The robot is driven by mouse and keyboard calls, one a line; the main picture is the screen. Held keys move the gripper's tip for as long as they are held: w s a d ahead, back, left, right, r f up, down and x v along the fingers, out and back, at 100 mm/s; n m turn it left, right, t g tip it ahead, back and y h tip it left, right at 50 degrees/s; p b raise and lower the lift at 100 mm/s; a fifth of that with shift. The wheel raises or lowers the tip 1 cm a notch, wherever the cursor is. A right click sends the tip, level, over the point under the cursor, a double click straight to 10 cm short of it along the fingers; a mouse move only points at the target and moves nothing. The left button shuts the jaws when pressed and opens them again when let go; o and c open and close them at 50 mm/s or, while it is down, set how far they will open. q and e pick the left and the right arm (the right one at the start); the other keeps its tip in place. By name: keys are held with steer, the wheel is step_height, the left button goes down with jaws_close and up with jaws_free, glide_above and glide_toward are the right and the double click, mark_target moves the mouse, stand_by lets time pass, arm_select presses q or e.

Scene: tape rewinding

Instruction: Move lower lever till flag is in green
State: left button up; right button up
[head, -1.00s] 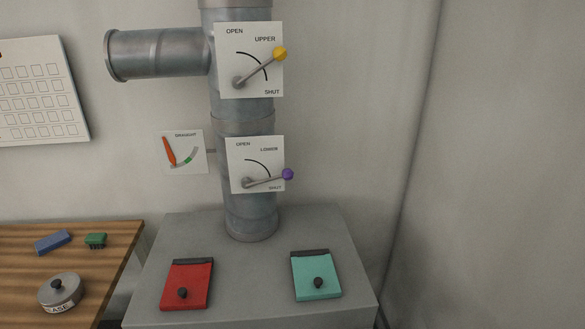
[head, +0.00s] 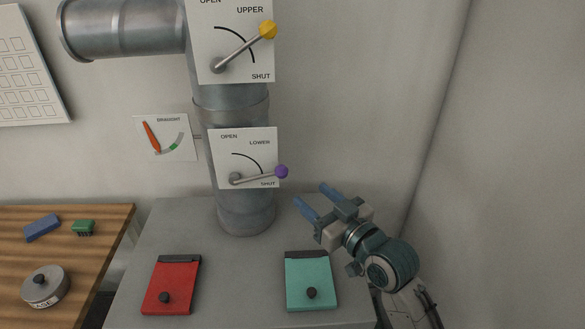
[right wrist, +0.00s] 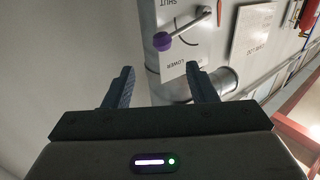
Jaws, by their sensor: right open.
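The lower lever (head: 258,176) has a purple knob (head: 281,171) and sits on a white plate marked OPEN, LOWER and SHUT. It points right, a little above the SHUT mark. The draught gauge (head: 166,137) hangs left of the pipe; its orange flag (head: 151,137) points up and left, away from the green patch (head: 173,146). My right gripper (head: 313,199) is open and empty, below and right of the purple knob, apart from it. In the right wrist view the knob (right wrist: 162,41) shows beyond and between the open fingers (right wrist: 161,88). My left gripper is not in view.
The upper lever (head: 245,50) with a yellow knob is above on the same pipe (head: 246,215). A red lidded panel (head: 172,285) and a teal one (head: 310,278) lie on the grey block. A wooden table (head: 90,255) at left holds small items.

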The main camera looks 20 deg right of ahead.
mark_target(286, 174)
steer(key=p+x, duration=0.2)
steer(key=x, duration=0.5)
steer(key=shift+w+a, duration=0.25)
steer(key=shift+w, duration=0.1)
steer(key=shift+p+x, duration=0.55)
steer(key=shift+x, duration=0.35)
steer(key=shift+w+a, duration=0.1)
steer(key=shift+c, duration=1.3)
jaws_close()
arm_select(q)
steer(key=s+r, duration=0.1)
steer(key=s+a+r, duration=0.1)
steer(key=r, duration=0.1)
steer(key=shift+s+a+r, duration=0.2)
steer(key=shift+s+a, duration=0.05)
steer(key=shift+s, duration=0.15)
